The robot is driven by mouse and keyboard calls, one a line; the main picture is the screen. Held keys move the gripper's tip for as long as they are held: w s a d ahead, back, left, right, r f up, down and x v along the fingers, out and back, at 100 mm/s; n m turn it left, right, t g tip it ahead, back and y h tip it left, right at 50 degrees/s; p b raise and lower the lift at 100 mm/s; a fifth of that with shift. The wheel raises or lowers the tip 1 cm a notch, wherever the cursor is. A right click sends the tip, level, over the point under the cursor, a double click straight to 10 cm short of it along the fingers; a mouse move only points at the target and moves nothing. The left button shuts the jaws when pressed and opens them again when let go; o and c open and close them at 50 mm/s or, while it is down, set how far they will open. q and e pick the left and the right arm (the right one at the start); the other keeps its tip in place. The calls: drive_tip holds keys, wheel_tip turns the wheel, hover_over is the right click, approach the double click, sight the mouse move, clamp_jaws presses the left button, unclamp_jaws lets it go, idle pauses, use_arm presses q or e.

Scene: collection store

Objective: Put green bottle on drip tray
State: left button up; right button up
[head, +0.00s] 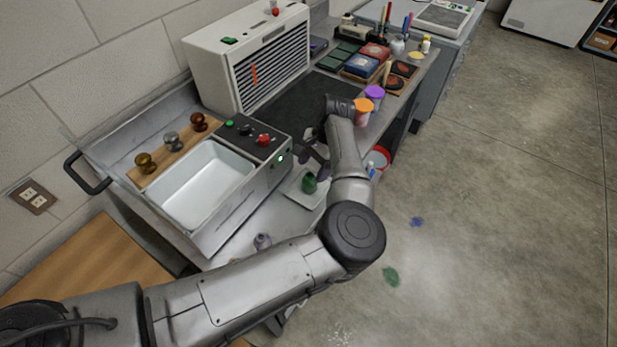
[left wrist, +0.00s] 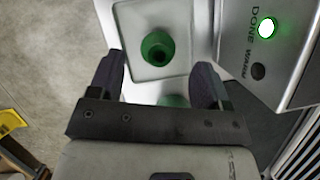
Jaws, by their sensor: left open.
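A small green bottle (head: 309,182) stands on a pale, shallow tray that looks like the drip tray (head: 293,188), beside the white basin unit. In the left wrist view the bottle (left wrist: 158,47) is seen from above, upright with a dark round opening, on the white tray (left wrist: 188,18). My left gripper (head: 315,156) is just behind the bottle in the head view. In the left wrist view its open fingers (left wrist: 158,80) hold nothing, and the bottle shows beyond them. A second green patch (left wrist: 173,101) is partly hidden by the gripper; I cannot tell what it is.
The control box (head: 257,139) with a lit green lamp stands close to the gripper. The white basin (head: 200,185) is left of the tray. Orange-lidded (head: 363,108) and purple-lidded (head: 375,95) jars stand by the bench edge. A small grey bottle (head: 262,241) is nearer.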

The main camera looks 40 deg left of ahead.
use_arm(q)
drive_tip(key=v, duration=0.6)
drive_tip(key=shift+r, duration=0.25)
drive_tip(key=shift+w, duration=0.1)
idle(0.3)
